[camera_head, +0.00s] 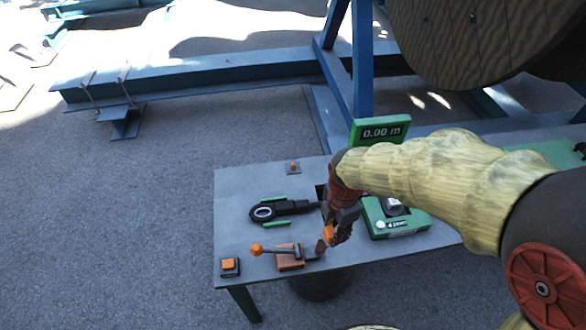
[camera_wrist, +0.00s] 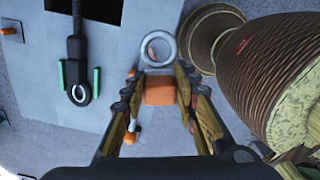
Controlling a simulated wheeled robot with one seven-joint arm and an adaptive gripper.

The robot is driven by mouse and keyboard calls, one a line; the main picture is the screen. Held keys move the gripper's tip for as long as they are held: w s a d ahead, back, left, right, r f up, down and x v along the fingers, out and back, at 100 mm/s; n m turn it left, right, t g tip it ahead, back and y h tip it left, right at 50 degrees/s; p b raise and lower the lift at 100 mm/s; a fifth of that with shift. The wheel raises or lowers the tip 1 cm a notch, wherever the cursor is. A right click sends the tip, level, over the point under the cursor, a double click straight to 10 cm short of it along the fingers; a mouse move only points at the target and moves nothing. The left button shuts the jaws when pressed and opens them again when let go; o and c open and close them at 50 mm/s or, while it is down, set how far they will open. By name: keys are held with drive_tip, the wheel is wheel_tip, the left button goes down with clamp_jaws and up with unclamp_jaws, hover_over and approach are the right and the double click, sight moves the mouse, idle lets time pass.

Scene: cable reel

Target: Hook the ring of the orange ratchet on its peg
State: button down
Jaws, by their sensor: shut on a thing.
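My gripper (camera_head: 331,230) hangs over the front middle of the grey table in the head view. Its fingers are shut on the orange ratchet (camera_wrist: 160,92), seen between the fingertips in the wrist view. A small orange part of the ratchet (camera_head: 328,233) shows in the head view. A grey ring (camera_wrist: 158,48) extends past the fingertips. Something orange-brown shows through the ring's opening. I cannot make out the peg for certain, nor whether the ring touches anything.
A lever with an orange knob (camera_head: 256,250) stands left of my gripper. A black tool with a round end (camera_head: 264,212) lies between green guides. An orange button box (camera_head: 230,266) is at the front left corner. A green unit (camera_head: 400,222) stands right of my gripper.

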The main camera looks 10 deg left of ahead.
drive_tip(key=w+a+n+p, duration=0.2)
drive_tip(key=w+a, duration=0.3)
drive_tip(key=w, duration=0.6)
drive_tip(key=w+a+n+p, duration=0.3)
drive_tip(key=w+a+n, duration=0.2)
drive_tip(key=w, duration=0.7)
drive_tip(key=w+a+n+p, duration=0.2)
drive_tip(key=w+a, duration=0.3)
drive_tip(key=w, duration=0.7)
drive_tip(key=shift+a+n, duration=0.4)
drive_tip(key=shift+n, duration=0.4)
drive_tip(key=shift+f, duration=0.1)
idle(0.4)
wheel_tip(320, 180, down, 11)
drive_tip(key=b, duration=0.4)
idle(1.6)
drive_tip(key=shift+f, duration=0.2)
idle(0.5)
